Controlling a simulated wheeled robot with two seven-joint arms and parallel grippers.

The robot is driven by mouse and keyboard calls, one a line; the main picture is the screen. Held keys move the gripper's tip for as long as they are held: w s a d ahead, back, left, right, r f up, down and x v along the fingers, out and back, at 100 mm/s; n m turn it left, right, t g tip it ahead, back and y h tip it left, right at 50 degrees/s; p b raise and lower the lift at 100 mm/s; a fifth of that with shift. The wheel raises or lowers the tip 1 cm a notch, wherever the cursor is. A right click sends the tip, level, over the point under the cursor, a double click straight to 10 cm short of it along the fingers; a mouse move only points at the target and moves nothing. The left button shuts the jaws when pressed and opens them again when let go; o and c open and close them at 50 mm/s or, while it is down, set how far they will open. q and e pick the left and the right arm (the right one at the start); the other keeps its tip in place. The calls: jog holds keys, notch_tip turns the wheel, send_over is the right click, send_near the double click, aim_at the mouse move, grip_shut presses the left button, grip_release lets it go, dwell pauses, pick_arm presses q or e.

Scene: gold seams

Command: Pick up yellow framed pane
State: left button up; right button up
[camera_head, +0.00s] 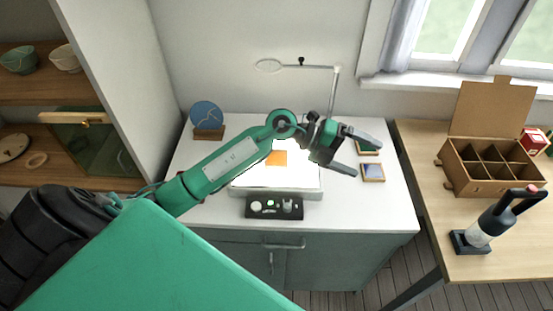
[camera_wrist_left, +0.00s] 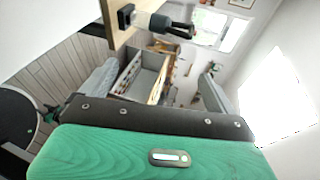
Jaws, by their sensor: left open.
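My left gripper (camera_head: 368,160) is open and empty, above the right part of the white cabinet top. A small framed pane (camera_head: 373,173) with a tan frame and blue-violet glass lies just below its fingertips. A second small pane with green glass (camera_head: 368,152) lies behind it, partly hidden by the upper finger. An orange square (camera_head: 277,158) lies on the bright light panel (camera_head: 250,182), partly behind my arm. I cannot make out which pane is yellow; one may be hidden behind the gripper. The left wrist view shows the two open fingers (camera_wrist_left: 158,75), with no pane between them.
A black tray (camera_head: 262,207) sits at the cabinet top's front. A divided cardboard box (camera_head: 480,185) and dark bottle tool (camera_head: 490,222) stand on the right table. Shelves are left.

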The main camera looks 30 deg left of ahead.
pick_arm(q)
jog(key=w+a+f+g+y, duration=0.25)
jog(key=a+f+y, duration=0.35)
jog(key=a, duration=0.4)
notch_tip(320, 180, up, 3)
jog(key=n+g+y, duration=0.2)
jog(key=n+y, duration=0.1)
jog(key=y, duration=0.5)
send_over(276, 157)
jog(key=f, duration=0.2)
jog(key=f+p, duration=0.1)
jog(key=f, duration=0.5)
jog(key=shift+s+a+f+p, duration=0.1)
jog(key=shift+s+a+p, duration=0.05)
jog(key=shift+a+p, duration=0.2)
jog(key=f+p, duration=0.1)
jog(key=f, duration=0.1)
jog(key=d+f+p, duration=0.1)
jog(key=f, duration=0.1)
jog(key=shift+f, duration=0.8)
jog(key=c, duration=1.2)
jog(key=shift+r, duration=0.15)
